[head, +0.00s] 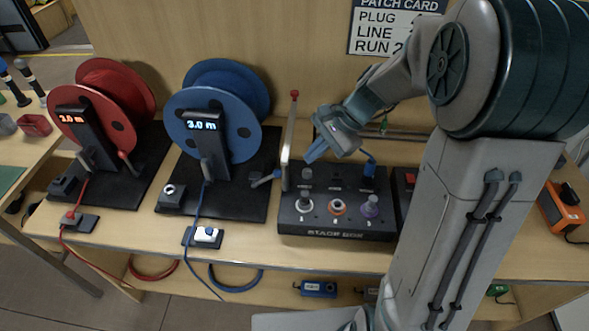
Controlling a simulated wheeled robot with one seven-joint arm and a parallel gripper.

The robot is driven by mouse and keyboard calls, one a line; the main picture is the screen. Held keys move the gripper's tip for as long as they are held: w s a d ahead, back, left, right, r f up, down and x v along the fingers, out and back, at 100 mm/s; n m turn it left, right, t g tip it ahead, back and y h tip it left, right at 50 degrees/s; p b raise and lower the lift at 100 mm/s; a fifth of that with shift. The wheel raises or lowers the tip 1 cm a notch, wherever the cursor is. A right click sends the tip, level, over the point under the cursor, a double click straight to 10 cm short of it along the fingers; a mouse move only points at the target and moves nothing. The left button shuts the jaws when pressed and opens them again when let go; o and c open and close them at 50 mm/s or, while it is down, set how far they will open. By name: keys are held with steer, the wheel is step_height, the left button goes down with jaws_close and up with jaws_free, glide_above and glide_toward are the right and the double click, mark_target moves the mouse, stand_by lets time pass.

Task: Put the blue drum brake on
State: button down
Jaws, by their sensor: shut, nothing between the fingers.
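The blue drum (243,122) stands on a black base plate on the bench, with a post whose display (201,124) reads 3.0 m. A dark block with a round pale-marked knob (169,190) sits at the front left of its base. A short lever (264,179) sticks out at the base's right side. I cannot tell which of these is the brake or how it is set. My gripper (313,154) is shut and empty, above the back left of the stage box, to the right of the blue drum and apart from it.
An upright silver rod with a red tip (294,97) stands between the blue drum and my gripper. The stage box (336,228) holds several connectors. The red drum (135,95) stands left. A blue cable runs down past a small white-topped block (207,236) at the bench edge.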

steer(key=s+d+r+n+t+h, duration=0.1)
steer(key=s+d+r+n+h, duration=0.2)
steer(key=s+n, duration=0.2)
steer(key=s+d+r+n+t+h, duration=0.2)
steer(key=s+n, duration=0.4)
steer(key=s, duration=0.6)
steer(key=shift+s+d+r+h, duration=0.15)
steer(key=shift+d+r+h, duration=0.3)
steer(key=shift+d+h, duration=0.4)
